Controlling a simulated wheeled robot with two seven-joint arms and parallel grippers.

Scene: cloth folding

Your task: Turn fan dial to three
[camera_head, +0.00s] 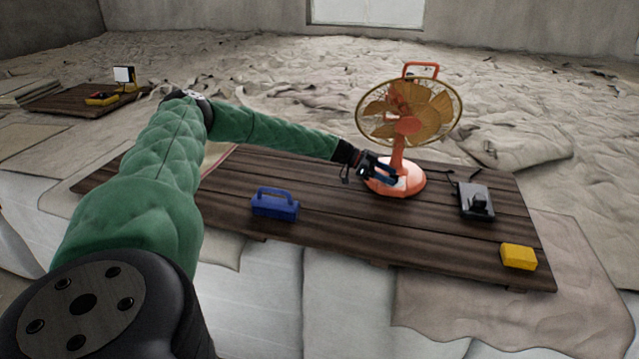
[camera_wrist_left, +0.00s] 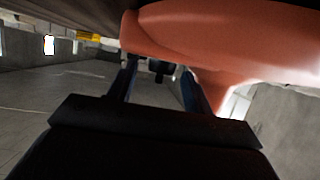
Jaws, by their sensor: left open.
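An orange fan (camera_head: 397,150) with a round cage and a top handle stands upright on the dark wooden table (camera_head: 340,229). My left gripper (camera_head: 390,176) reaches in from the left and is at the front of the fan's round base (camera_head: 412,186). In the left wrist view the orange base (camera_wrist_left: 235,40) fills the upper right, close to the open fingers (camera_wrist_left: 160,75). One finger is right against or just in front of the orange part; I cannot tell if they touch. The dial cannot be made out in either view. My right gripper is not in view.
A blue handled object (camera_head: 275,205) sits front left on the table. A black-and-grey device (camera_head: 476,201) lies right of the fan, and a yellow block (camera_head: 519,256) is at the front right corner. The table between the blue object and yellow block is clear.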

